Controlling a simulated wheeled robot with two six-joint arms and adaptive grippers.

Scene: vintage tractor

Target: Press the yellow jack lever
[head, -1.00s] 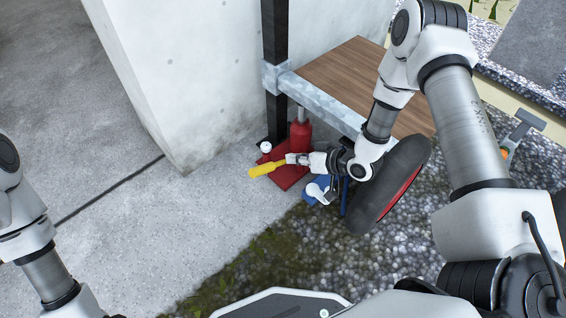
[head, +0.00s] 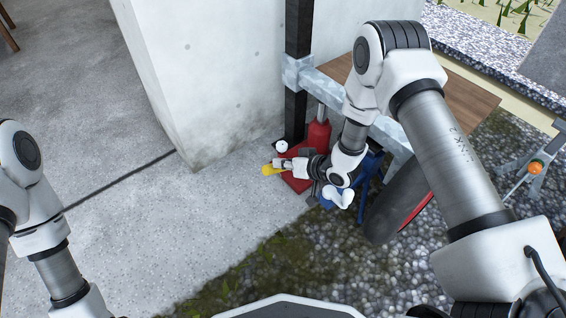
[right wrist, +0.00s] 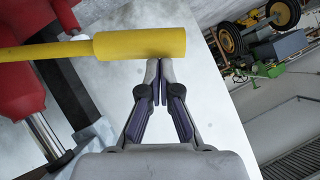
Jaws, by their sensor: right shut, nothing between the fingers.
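The yellow jack lever (head: 267,170) sticks out to the left of the red jack (head: 318,136), low by the wooden platform. In the right wrist view the yellow lever (right wrist: 140,44) runs level across the top, with a thicker end section on the right. My right gripper (head: 276,164) is shut and empty, and in the head view it covers part of the lever. In the right wrist view its closed fingertips (right wrist: 160,66) are at the lower edge of the thick section; I cannot tell whether they touch it. My left gripper is out of view.
A black post (head: 298,100) and a concrete wall (head: 200,80) stand behind the jack. The wooden platform (head: 460,100) is to the right, above a dark wheel (head: 392,205). A blue object (head: 370,170) stands close to my right forearm. The concrete floor (head: 150,230) on the left is clear.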

